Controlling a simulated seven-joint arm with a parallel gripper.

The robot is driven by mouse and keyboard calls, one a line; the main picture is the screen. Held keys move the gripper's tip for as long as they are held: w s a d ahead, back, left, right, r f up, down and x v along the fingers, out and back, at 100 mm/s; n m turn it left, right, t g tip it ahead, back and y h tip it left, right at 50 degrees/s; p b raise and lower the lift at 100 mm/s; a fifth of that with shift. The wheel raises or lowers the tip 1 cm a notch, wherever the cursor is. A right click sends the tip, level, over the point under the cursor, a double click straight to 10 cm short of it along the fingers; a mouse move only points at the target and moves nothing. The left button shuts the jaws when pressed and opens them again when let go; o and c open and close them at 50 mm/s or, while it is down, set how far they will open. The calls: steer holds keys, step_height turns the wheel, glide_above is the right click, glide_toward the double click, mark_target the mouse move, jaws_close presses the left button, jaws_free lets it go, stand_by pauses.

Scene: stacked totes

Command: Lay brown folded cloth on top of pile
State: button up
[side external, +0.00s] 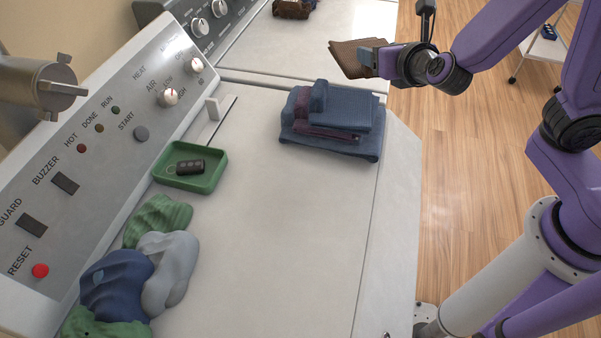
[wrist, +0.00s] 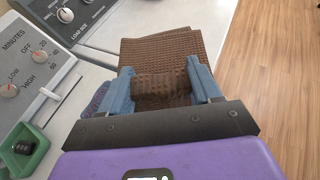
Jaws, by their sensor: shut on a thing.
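The brown folded cloth (side external: 350,59) is held up in the air at the upper middle of the side view, above and beyond the pile in the picture. My gripper (side external: 372,59) is shut on one end of it. In the wrist view, the waffle-textured cloth (wrist: 160,50) is pinched between the blue fingers of my gripper (wrist: 161,74) and reaches out ahead of them. The pile (side external: 335,138) of folded blue and purple cloths lies on the white machine top, with a rolled blue piece on it. In the wrist view most of the pile is hidden; a purplish patch (wrist: 97,97) shows left of the fingers.
A green tray (side external: 208,184) holds a dark key fob (side external: 189,167). Crumpled green, navy and grey cloths (side external: 172,270) lie at lower left beside the control panel (side external: 110,120). The white top (side external: 275,235) is clear in front of the pile. Wooden floor lies to the right.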

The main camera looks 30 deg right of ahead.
steer(key=s+a+f+n+g+y, duration=0.1)
steer(key=s+a+n+y, duration=0.35)
steer(key=a, duration=0.35)
steer(key=s+a+n+g+y, duration=0.2)
steer(key=s+a+n+y, duration=0.15)
steer(key=s+a, duration=0.35)
steer(key=s+a+f+n+g+y, duration=0.1)
steer(key=s+a+n+y, duration=0.35)
steer(key=a, duration=0.45)
steer(key=shift+m, duration=0.35)
steer(key=shift+w+d+f, duration=0.1)
steer(key=shift+w+f, duration=0.05)
steer(key=shift+f, duration=1.75)
steer(key=shift+w+d+f, duration=0.1)
steer(key=shift+w+f, duration=0.05)
steer(key=shift+f, duration=1.75)
steer(key=shift+w+d+f, duration=0.1)
steer(key=shift+w+f, duration=0.05)
steer(key=shift+f, duration=1.75)
steer(key=shift+f, duration=0.1)
steer(key=o, duration=1)
steer(key=shift+o, duration=0.2)
steer(key=shift+s+r, duration=0.15)
steer(key=shift+r, duration=0.05)
steer(key=shift+v, duration=3.6)
